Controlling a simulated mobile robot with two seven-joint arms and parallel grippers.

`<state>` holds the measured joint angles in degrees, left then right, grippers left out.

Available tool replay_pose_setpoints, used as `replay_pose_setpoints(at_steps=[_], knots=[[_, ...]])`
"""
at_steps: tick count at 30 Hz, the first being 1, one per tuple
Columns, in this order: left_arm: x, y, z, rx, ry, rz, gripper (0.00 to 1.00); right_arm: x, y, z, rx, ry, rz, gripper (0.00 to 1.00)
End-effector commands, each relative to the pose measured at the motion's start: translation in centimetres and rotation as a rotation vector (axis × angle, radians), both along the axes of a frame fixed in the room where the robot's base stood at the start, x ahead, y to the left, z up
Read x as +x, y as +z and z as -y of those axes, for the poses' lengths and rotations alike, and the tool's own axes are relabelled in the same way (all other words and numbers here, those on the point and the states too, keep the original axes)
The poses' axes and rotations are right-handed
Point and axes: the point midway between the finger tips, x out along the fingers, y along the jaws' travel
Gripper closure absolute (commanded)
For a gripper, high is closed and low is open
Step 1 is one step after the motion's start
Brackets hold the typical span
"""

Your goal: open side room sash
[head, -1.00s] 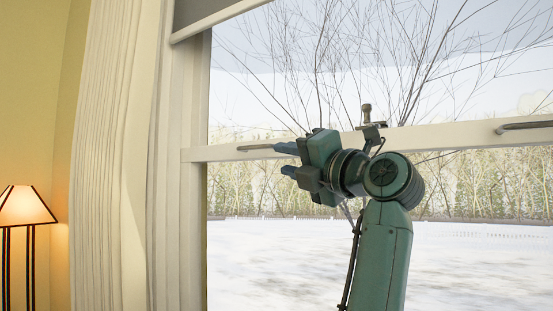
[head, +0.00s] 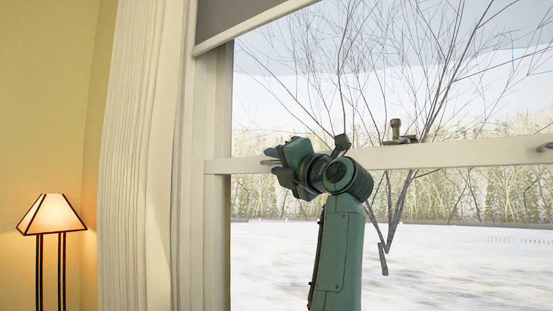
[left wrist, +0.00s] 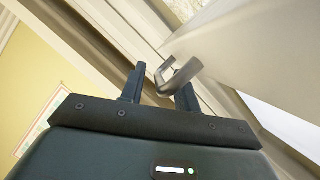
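The window sash's white rail (head: 460,152) crosses the head view, with snow and bare trees behind the glass. A metal latch (head: 398,132) sits on top of the rail. One lift handle (head: 546,147) shows at the right edge. My left gripper (head: 271,164) is at the rail's left end and largely covers the other handle there. In the left wrist view, that bent metal handle (left wrist: 180,74) lies at the fingertips of my left gripper (left wrist: 161,80), close to the right finger. The fingers are apart; whether they touch the handle is unclear. My right gripper is out of view.
A pale curtain (head: 140,160) hangs left of the window frame. A lit lamp (head: 52,216) stands further left by the yellow wall. A grey shade (head: 240,15) covers the top of the window.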

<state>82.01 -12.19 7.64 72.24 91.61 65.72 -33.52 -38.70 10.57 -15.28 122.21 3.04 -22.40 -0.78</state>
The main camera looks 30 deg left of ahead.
Motion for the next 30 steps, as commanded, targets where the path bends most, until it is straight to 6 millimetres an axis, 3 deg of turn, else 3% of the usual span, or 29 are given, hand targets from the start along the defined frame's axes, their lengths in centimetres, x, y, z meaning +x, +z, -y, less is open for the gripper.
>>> replay_pose_setpoints(at_steps=[10,22,30], knots=[[0.17,0.09,-0.42,0.000,0.000,0.001,0.68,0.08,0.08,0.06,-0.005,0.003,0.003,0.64],[0.16,0.09,-0.40,0.000,0.000,0.000,1.00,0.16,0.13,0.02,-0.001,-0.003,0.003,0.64],[0.16,0.09,-0.39,0.001,-0.001,0.000,1.00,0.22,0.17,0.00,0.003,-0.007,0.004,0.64]])
